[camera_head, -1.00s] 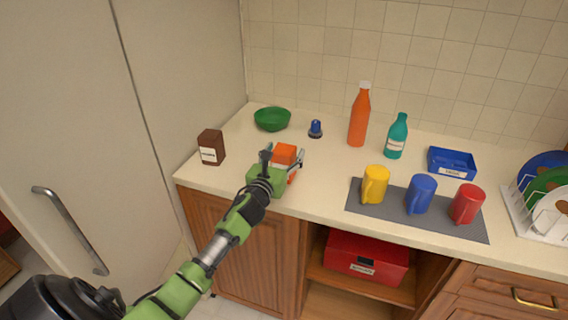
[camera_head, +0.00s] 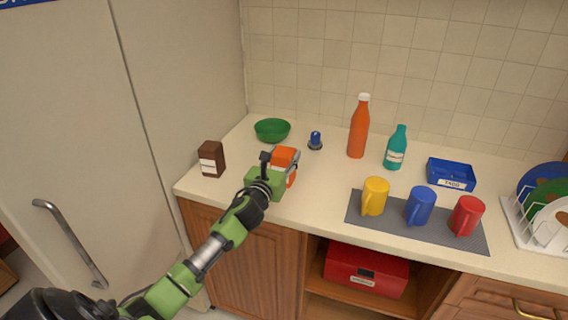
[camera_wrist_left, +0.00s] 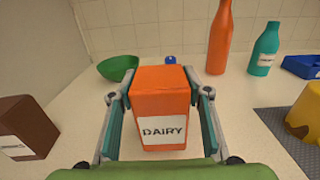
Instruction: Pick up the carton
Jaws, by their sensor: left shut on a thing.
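The orange carton (camera_head: 284,156) stands upright on the counter, partly hidden behind my left gripper in the head view. In the left wrist view the carton (camera_wrist_left: 162,105) carries a white label reading "DAIRY". My left gripper (camera_head: 283,162) is shut on the carton, with a finger on each side of it, as the left wrist view also shows (camera_wrist_left: 160,98). A brown carton (camera_head: 211,159) with a white label stands to the left, apart from the gripper; it also shows at the left of the wrist view (camera_wrist_left: 24,125). My right gripper does not show.
Behind the orange carton are a green bowl (camera_head: 272,131) and a small blue-topped object (camera_head: 315,140). To the right stand an orange bottle (camera_head: 358,130), a teal bottle (camera_head: 396,150), a blue tray (camera_head: 451,172) and mugs on a grey mat (camera_head: 350,209).

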